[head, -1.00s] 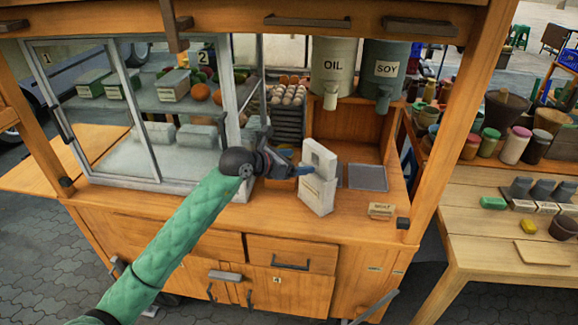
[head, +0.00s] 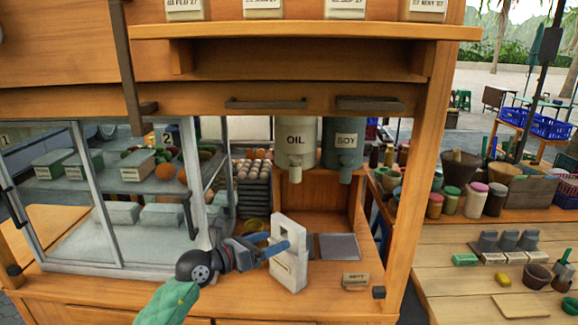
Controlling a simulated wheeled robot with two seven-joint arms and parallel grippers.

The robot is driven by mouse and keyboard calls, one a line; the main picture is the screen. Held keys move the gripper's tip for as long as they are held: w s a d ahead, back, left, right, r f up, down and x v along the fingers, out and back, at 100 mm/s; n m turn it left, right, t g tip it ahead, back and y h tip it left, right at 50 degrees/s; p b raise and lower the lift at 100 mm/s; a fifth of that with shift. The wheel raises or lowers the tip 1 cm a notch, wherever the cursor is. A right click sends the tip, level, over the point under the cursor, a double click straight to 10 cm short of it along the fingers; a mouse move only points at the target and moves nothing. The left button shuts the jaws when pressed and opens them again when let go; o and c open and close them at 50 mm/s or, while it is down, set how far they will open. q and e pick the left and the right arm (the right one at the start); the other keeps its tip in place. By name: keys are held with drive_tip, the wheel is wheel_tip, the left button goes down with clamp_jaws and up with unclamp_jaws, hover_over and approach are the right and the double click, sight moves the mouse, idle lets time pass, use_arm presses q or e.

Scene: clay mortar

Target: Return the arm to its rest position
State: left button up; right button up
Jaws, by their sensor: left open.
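My left arm, in a green quilted sleeve (head: 168,303), comes in from the bottom left of the head view. Its dark gripper with blue fingers (head: 273,243) is open over the cart counter, just in front of or beside a white upright block (head: 290,270) with an opening near its top. I cannot tell whether the fingers touch the block. Nothing shows held between them. My right gripper is not in view.
The glass case (head: 95,200) stands to the left of the gripper. OIL (head: 296,145) and SOY (head: 343,150) dispensers hang above the counter. A grey plate (head: 339,247) and a small labelled box (head: 355,280) lie to the right. A side table (head: 450,275) holds jars and mortars.

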use_arm(q)
drive_tip(key=s+a+r+n+t+y, duration=0.1)
drive_tip(key=s+a+n+t+y, duration=0.4)
drive_tip(key=n, duration=0.6)
drive_tip(key=s+a+r+n+t+y, duration=0.15)
drive_tip(key=a+n+t, duration=0.25)
drive_tip(key=n+t, duration=0.5)
drive_tip(key=s+a+f+n+g+y, duration=0.4)
drive_tip(key=a+f+n+g+y, duration=0.15)
drive_tip(key=f+n, duration=0.3)
drive_tip(key=s+a+f+n+g+y, duration=0.4)
drive_tip(key=f+n+y, duration=0.2)
drive_tip(key=f+n, duration=0.25)
drive_tip(key=s+d+f+n+g+h, duration=0.2)
drive_tip(key=s+f+g, duration=0.5)
drive_tip(key=s, duration=0.5)
drive_tip(key=s+d+f+n+g+h, duration=0.25)
drive_tip(key=s+f+g, duration=0.25)
drive_tip(key=s+f, duration=0.5)
drive_tip(key=s+d+f, duration=0.2)
drive_tip(key=f, duration=1.3)
drive_tip(key=s+d+f+g, duration=0.1)
drive_tip(key=s+d+f, duration=0.1)
drive_tip(key=f, duration=1.3)
drive_tip(key=shift+s+d, duration=0.25)
drive_tip(key=shift+d, duration=0.1)
